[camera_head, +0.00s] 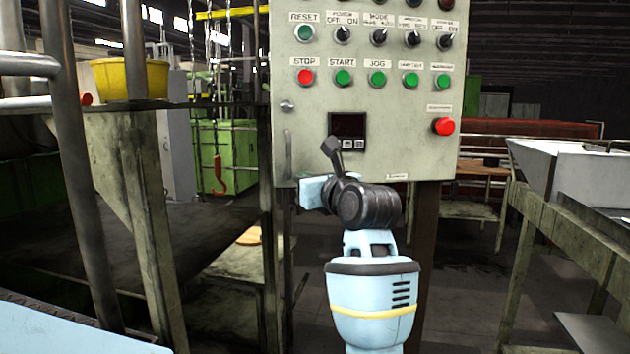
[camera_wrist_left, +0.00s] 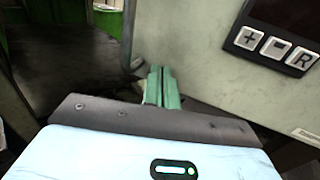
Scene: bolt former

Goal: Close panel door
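The panel door (camera_head: 375,110) is a pale grey-green control panel face with labelled knobs and buttons, in the middle of the head view. A slim vertical handle (camera_head: 289,154) runs along its lower left edge. My left gripper (camera_head: 313,191) is in front of the door's lower left corner, just right of the handle; its fingertips are hidden in this view. In the left wrist view its two greenish fingers (camera_wrist_left: 162,86) lie side by side, shut and empty, near the door's lower edge. I cannot tell whether they touch it. My right gripper is not in view.
A red button (camera_head: 443,126) sticks out at the door's lower right. Metal posts and a yellow bucket (camera_head: 130,78) stand at the left. A green box (camera_head: 228,157) is behind. A metal-framed bench (camera_head: 570,225) stands at the right.

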